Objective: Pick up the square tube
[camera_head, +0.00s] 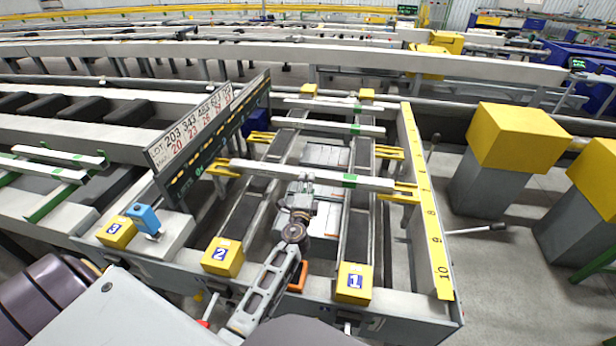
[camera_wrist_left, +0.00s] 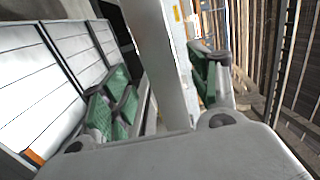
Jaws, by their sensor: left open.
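The nearest square tube (camera_head: 265,171) is a long light-grey bar with a green band, lying across the rails of the runout table (camera_head: 400,310). My left gripper (camera_head: 301,187) is at the middle of this tube. In the left wrist view the tube (camera_wrist_left: 160,55) runs between the green-padded fingers of the open gripper (camera_wrist_left: 162,88). I cannot tell whether either pad touches it. The gripper and wrist hide a little of the tube in the head view. My right gripper is not in view.
More square tubes (camera_head: 335,126) lie farther back. Yellow blocks numbered 1 (camera_head: 354,283), 2 (camera_head: 222,257) and 3 (camera_head: 116,232) line the front edge. A lettered board (camera_head: 195,127) stands at left, a yellow scale (camera_head: 424,200) runs along the right, and yellow-topped posts (camera_head: 515,137) stand beyond.

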